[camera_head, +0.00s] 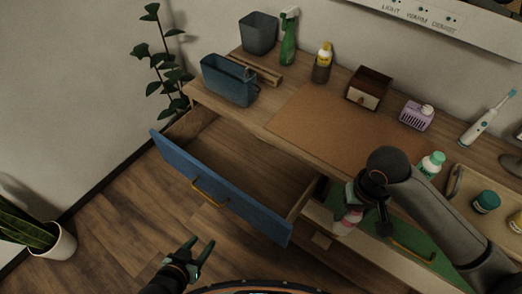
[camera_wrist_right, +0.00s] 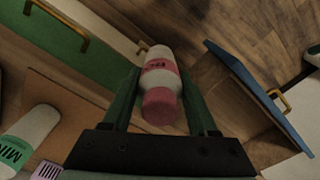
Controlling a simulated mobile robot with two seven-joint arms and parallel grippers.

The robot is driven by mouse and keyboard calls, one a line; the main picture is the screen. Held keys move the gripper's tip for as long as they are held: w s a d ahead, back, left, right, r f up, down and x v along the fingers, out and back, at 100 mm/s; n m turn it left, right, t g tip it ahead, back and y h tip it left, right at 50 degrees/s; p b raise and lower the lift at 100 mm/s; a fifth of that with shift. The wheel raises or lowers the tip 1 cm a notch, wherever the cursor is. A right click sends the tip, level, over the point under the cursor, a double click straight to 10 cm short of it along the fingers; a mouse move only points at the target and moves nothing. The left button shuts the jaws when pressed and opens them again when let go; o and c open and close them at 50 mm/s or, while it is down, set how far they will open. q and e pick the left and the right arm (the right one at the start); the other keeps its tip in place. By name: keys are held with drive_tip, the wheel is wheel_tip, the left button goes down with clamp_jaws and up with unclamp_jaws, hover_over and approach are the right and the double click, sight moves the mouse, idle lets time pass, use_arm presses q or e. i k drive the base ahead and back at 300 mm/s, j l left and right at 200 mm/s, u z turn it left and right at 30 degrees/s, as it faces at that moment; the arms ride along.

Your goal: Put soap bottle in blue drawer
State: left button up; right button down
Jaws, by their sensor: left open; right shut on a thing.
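The soap bottle, white with a pink cap and label, is between the fingers of my right gripper (camera_head: 352,208). In the head view the bottle (camera_head: 344,228) is partly covered by the gripper, in front of the green drawer. The right wrist view shows the bottle (camera_wrist_right: 160,82) with its pink cap toward the camera. The blue drawer (camera_head: 222,190) is pulled open and looks empty, to the left of my right gripper. Its blue front (camera_wrist_right: 258,92) shows at the right of the right wrist view. My left gripper (camera_head: 204,246) is open and empty, below the drawer front.
A green-fronted drawer (camera_head: 405,246) lies right of the blue one. The tabletop holds a blue bin (camera_head: 228,80), a green spray bottle (camera_head: 289,38), a small wooden box (camera_head: 369,88) and a green-capped bottle (camera_head: 431,164). A brown mat (camera_head: 330,125) is clear.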

sight(234, 164)
drive_tip(key=i+j, duration=0.2)
drive_tip(key=j, duration=0.2)
drive_tip(key=i+j, duration=0.2)
drive_tip(key=j, duration=0.2)
drive_tip(key=i+j, duration=0.2)
drive_tip(key=j, duration=0.2)
